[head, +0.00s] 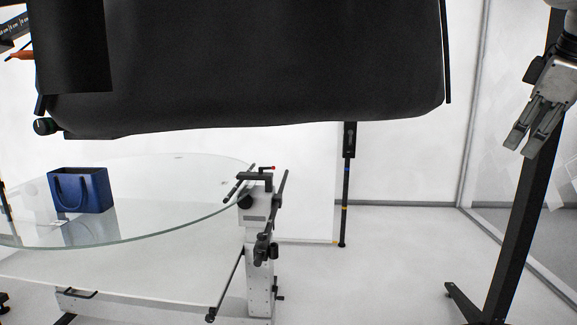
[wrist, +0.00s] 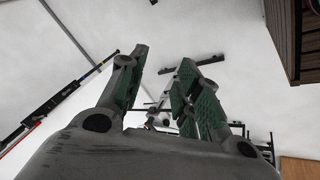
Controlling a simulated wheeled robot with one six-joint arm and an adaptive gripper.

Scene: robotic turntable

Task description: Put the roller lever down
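The glass turntable (head: 160,225) is at the left in the head view, on a white stand. At its right edge is a black lever assembly (head: 265,177) with a small red tip and a slanted rod beside the glass. A black rod with a handle (head: 265,248) hangs just below it. I cannot tell which of these parts is the roller lever, nor whether it is up or down. My gripper (head: 522,146) is at the far right, well away from the turntable, pointing down. In the wrist view my gripper (wrist: 163,58) has its fingers apart, with nothing between them.
A blue bag (head: 82,192) stands on the glass. A large black covered panel (head: 250,60) hangs above the turntable. A thin black stand (head: 348,190) is behind, and a dark slanted post (head: 525,215) is near my gripper.

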